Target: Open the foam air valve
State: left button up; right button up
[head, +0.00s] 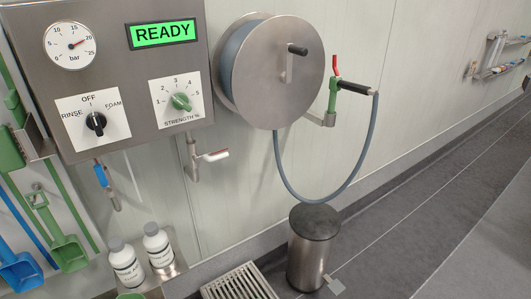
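Two small lever valves hang under the steel control box (150,130). The valve with a blue lever (101,175) is at the left, its lever lying roughly along its pipe. No label shows which one is the foam air valve. Neither of my grippers is in view.
The box carries a gauge (71,46), a green READY display (162,34), a mode knob (95,122) and a strength knob (181,102). A hose reel (271,72), a bin (312,252), white bottles (157,243) and a floor grate (239,284) stand nearby. The right floor is clear.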

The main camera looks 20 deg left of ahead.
aim_at(207, 157)
jog(key=z, duration=0.05)
jog(key=i, duration=0.55)
jog(key=u, duration=2.15)
